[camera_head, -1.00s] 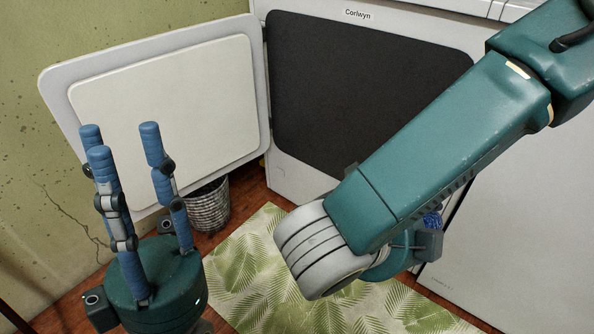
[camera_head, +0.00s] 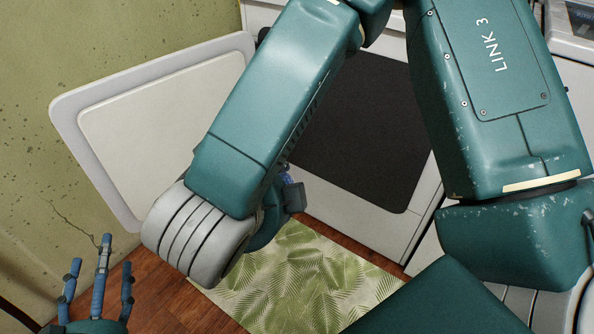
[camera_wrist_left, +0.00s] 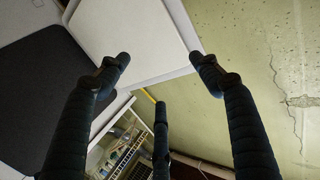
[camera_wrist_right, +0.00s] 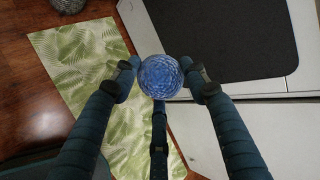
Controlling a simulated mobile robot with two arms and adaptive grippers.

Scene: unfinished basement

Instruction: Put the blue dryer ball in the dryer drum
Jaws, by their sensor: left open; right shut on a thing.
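The blue dryer ball (camera_wrist_right: 160,76) is round with a textured surface. In the right wrist view it sits between the fingertips of my right gripper (camera_wrist_right: 160,70), which is shut on it. In the head view my right forearm hides most of that gripper and the ball. The dryer's dark opening (camera_head: 350,140) is in its white front, and its inside is too dark to make out. It also shows in the right wrist view (camera_wrist_right: 235,35), beyond the ball and up to the right. My left gripper (camera_head: 98,285) is open and empty at the lower left.
The dryer door (camera_head: 160,120) stands open to the left, near the green wall (camera_head: 50,130). A leaf-pattern mat (camera_head: 290,285) lies on the wooden floor before the dryer. A basket (camera_wrist_right: 67,4) is at the top edge of the right wrist view.

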